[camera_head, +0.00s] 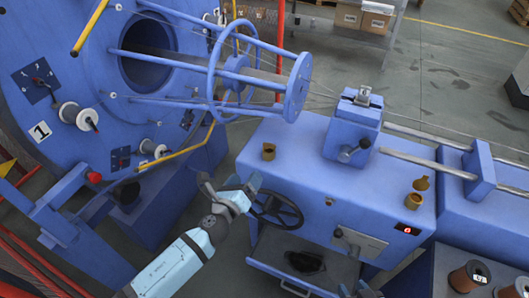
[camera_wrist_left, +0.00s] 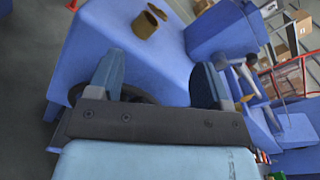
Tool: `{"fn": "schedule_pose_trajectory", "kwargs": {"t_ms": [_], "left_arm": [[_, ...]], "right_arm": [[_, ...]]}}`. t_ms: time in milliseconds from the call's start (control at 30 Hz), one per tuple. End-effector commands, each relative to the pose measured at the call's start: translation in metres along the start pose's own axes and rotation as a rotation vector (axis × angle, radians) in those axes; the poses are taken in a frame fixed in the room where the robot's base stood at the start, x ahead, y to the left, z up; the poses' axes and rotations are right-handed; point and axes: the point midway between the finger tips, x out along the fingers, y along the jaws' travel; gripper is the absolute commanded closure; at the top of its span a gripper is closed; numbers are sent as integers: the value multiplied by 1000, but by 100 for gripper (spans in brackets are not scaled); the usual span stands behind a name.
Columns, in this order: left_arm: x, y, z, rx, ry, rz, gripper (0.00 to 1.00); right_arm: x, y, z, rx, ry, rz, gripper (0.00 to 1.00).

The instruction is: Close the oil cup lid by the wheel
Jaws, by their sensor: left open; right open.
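A small brass oil cup (camera_head: 269,152) stands on the blue machine cabinet, behind the dark handwheel (camera_head: 277,211). In the left wrist view the cup (camera_wrist_left: 144,27) has its lid (camera_wrist_left: 157,12) tilted up, apart from the rim. My left gripper (camera_head: 230,184) is open and empty in front of the cabinet's left end, left of the handwheel and apart from the cup. Its two fingers (camera_wrist_left: 158,78) are spread in the left wrist view, with the handwheel partly hidden behind them. A small part of my right gripper (camera_head: 362,290) shows at the bottom edge.
A second brass oil cup (camera_head: 413,201) with a raised lid stands on the cabinet's right. A blue clamp block (camera_head: 352,130) with a lever stands between the cups. A spoked blue wheel (camera_head: 232,75) overhangs behind. An open drawer (camera_head: 300,268) juts out below the handwheel.

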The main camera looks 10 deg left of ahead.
Motion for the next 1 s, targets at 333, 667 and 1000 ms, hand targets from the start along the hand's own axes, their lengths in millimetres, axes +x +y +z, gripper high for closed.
{"fn": "schedule_pose_trajectory", "kwargs": {"t_ms": [333,667,1000], "left_arm": [[-3,0,-2,590,-42,-28,28],[53,-4,1,590,-44,-29,28],[115,-5,1,588,-42,-27,28]], "right_arm": [[3,0,-3,9,6,-1,57],[4,0,-1,9,3,0,57],[8,0,6,15,-2,-1,57]]}}
